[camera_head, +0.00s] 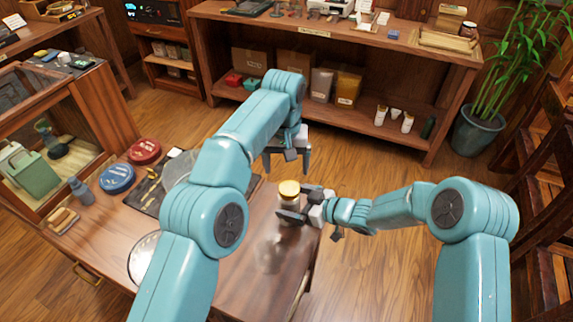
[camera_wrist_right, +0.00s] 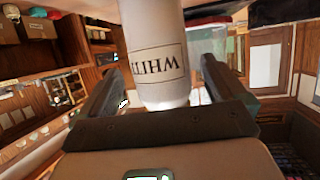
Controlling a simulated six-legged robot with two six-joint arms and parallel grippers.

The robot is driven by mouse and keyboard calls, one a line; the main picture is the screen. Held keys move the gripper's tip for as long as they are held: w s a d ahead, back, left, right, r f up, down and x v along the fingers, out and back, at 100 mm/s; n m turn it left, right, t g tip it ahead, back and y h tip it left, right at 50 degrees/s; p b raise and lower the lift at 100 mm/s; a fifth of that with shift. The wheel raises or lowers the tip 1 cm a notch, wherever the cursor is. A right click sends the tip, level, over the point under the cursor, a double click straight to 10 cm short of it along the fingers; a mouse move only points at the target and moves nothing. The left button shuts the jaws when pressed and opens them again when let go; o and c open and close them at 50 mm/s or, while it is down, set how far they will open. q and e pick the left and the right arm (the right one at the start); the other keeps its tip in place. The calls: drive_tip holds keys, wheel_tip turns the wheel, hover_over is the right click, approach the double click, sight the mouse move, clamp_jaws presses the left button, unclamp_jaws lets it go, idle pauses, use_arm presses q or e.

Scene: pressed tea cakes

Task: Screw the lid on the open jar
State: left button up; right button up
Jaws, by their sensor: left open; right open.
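I cannot tell whether the lid is screwed down. In the right wrist view the white jar body (camera_wrist_right: 157,55), with part of a label reading "WHIT", is between the fingers, with visible gaps at both sides. My right gripper (camera_head: 299,203) is open around the jar body from the right. It also shows in the right wrist view (camera_wrist_right: 158,85). My left gripper (camera_head: 288,170) is open, pointing down, empty, and apart from the lid, higher in the picture.
A dark mat (camera_head: 150,199) with tools lies left on the table (camera_head: 240,290), near a blue tin (camera_head: 117,178) and a red tin (camera_head: 145,151). A glass-sided cabinet (camera_head: 97,150) stands at the left. The table front is mostly clear. A shelf unit (camera_head: 420,145) stands behind.

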use_arm(q)
drive_tip(key=shift+f+b, duration=0.4)
drive_tip(key=shift+f, duration=0.05)
use_arm(e)
drive_tip(key=v, duration=1.4)
drive_tip(key=shift+d, duration=0.2)
